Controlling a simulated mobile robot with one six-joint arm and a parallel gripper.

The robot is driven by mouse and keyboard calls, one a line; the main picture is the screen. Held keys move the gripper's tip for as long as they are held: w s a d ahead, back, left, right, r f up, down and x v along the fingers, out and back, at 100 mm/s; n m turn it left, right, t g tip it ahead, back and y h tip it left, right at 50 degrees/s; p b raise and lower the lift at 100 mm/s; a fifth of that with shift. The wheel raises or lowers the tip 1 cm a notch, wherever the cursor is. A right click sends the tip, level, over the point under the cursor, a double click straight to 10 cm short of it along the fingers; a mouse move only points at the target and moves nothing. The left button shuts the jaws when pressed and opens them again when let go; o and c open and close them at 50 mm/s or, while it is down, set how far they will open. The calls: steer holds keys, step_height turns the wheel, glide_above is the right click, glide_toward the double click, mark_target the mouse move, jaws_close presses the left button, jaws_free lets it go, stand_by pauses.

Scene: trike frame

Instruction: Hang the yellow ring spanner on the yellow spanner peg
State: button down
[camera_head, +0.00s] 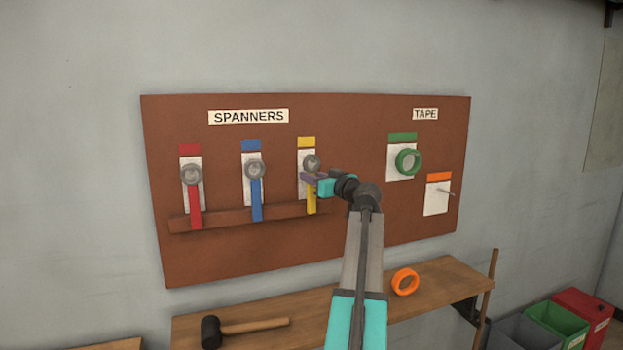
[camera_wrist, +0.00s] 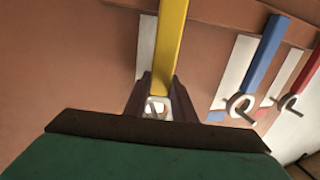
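The yellow ring spanner (camera_head: 311,200) is upright against the board, its grey ring at the top over the white card under the yellow label (camera_head: 306,141). In the wrist view its yellow handle (camera_wrist: 170,45) runs up between my fingers, with part of the ring (camera_wrist: 156,107) showing below. My gripper (camera_head: 314,178) is shut on the handle just below the ring; it also shows in the wrist view (camera_wrist: 162,88). The yellow peg is not clearly visible, so I cannot tell whether it passes through the ring.
The red spanner (camera_head: 194,205) and blue spanner (camera_head: 256,200) hang to the left. A wooden ledge (camera_head: 235,217) crosses behind the handles. A green tape roll (camera_head: 408,162) hangs at right. An orange roll (camera_head: 405,282) and a mallet (camera_head: 245,328) lie on the bench below.

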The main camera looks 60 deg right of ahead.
steer(key=c, duration=1.4)
jaws_free()
steer(key=b+v, duration=0.4)
steer(key=v, duration=0.9)
steer(key=shift+s+a, duration=0.2)
steer(key=shift+s, duration=0.2)
steer(key=shift+s, duration=0.1)
